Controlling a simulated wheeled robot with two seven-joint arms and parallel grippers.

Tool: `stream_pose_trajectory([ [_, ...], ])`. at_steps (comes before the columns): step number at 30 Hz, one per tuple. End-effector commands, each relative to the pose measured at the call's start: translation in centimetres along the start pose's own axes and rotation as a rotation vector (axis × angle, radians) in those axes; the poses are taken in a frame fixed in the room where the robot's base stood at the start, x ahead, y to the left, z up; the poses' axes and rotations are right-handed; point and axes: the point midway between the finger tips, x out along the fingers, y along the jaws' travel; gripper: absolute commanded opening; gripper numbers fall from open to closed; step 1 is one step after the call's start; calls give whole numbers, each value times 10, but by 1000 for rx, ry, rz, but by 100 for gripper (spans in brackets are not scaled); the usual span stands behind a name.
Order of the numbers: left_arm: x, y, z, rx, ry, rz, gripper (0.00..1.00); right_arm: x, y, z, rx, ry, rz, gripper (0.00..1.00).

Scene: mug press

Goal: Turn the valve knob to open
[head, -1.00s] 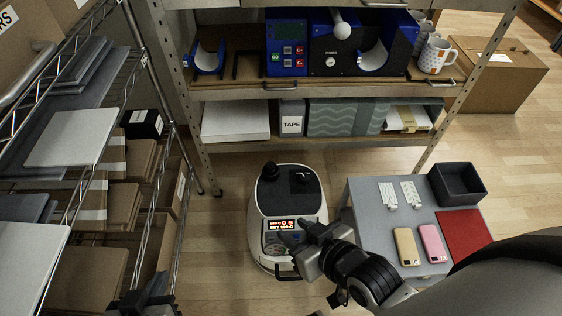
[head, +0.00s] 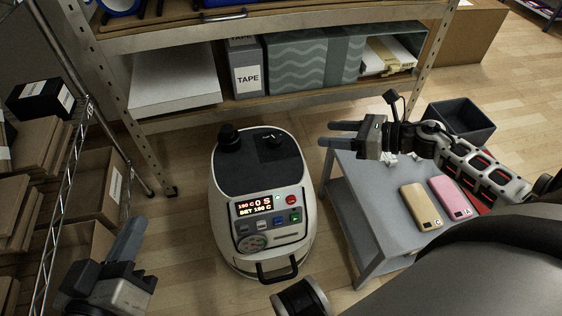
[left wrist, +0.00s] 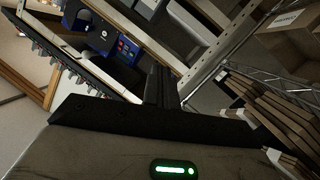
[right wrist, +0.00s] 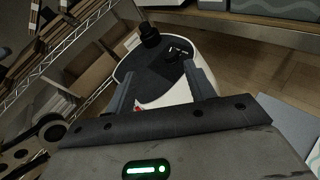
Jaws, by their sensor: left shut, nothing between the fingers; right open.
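A white floor machine (head: 262,240) with a dark top stands in the middle of the head view. On its top are a tall round black knob (head: 229,139) and a lower black fitting (head: 271,139) with a small light mark. I cannot tell which is the valve knob. Both also show in the right wrist view, the tall knob (right wrist: 149,36) and the lower fitting (right wrist: 179,51). My right gripper (head: 333,134) is open and empty, right of the machine top and apart from it. My left gripper (head: 127,244) is shut and empty, left of the machine.
The machine's front has a lit panel (head: 262,205) and a black handle (head: 277,271). Shelving (head: 150,125) stands behind, a wire rack at left. Floor shows between machine and table.

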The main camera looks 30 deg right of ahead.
Motion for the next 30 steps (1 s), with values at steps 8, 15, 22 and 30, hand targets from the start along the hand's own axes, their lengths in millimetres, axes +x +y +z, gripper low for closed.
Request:
stream_pose_trajectory([
  [8,2,2,6,-26,31,37,0,4,-20,-20,-215,95,31,54],
  [15,2,5,5,-71,61,67,0,50,-18,-24,-210,90,31,54],
  [22,7,5,-12,4,161,93,0,101,-17,-28,-206,88,31,54],
  [30,10,6,-35,139,292,112,0,142,-16,-32,-205,90,29,54],
])
